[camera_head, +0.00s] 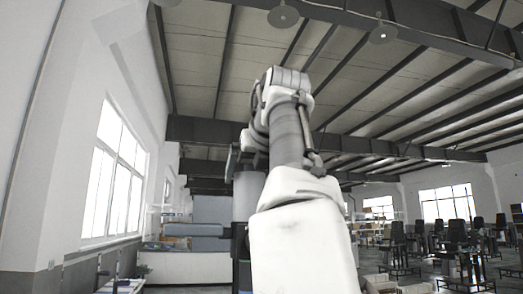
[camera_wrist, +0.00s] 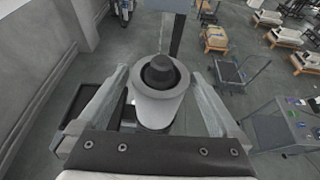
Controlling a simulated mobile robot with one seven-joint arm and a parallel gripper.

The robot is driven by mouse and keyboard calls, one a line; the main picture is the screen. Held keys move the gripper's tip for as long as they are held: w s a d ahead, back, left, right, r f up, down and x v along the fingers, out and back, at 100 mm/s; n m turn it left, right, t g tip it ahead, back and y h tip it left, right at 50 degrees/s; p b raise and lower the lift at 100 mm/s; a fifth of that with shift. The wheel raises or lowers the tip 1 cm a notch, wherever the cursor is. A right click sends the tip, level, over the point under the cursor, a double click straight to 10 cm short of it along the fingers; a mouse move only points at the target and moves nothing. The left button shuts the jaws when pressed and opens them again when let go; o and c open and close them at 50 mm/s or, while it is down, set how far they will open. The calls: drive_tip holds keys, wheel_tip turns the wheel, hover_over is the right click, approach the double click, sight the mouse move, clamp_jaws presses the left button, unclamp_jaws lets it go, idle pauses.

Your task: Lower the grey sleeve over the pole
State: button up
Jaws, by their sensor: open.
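In the wrist view the light grey sleeve (camera_wrist: 158,108) sits between the two fingers of my gripper (camera_wrist: 160,72). The dark rounded tip of the pole (camera_wrist: 159,72) shows inside the sleeve's top opening, so the sleeve is around the pole. My gripper is open, with one finger on each side of the sleeve and narrow gaps beside it. The sleeve's lower end and the pole below it are mostly hidden. In the head view a light grey cylinder (camera_head: 246,196), apparently the sleeve, stands upright, partly behind my arm.
In the wrist view a dark upright post (camera_wrist: 178,34) stands just beyond the sleeve. A grey table with small items (camera_wrist: 289,125) and a dark-topped cart (camera_wrist: 228,70) are at the right. A wall is at the left. Open floor lies between.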

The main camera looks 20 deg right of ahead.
drive_tip(key=p+v, duration=0.1)
drive_tip(key=v, duration=1.5)
drive_tip(key=shift+s, duration=0.25)
drive_tip(key=shift+a, duration=0.1)
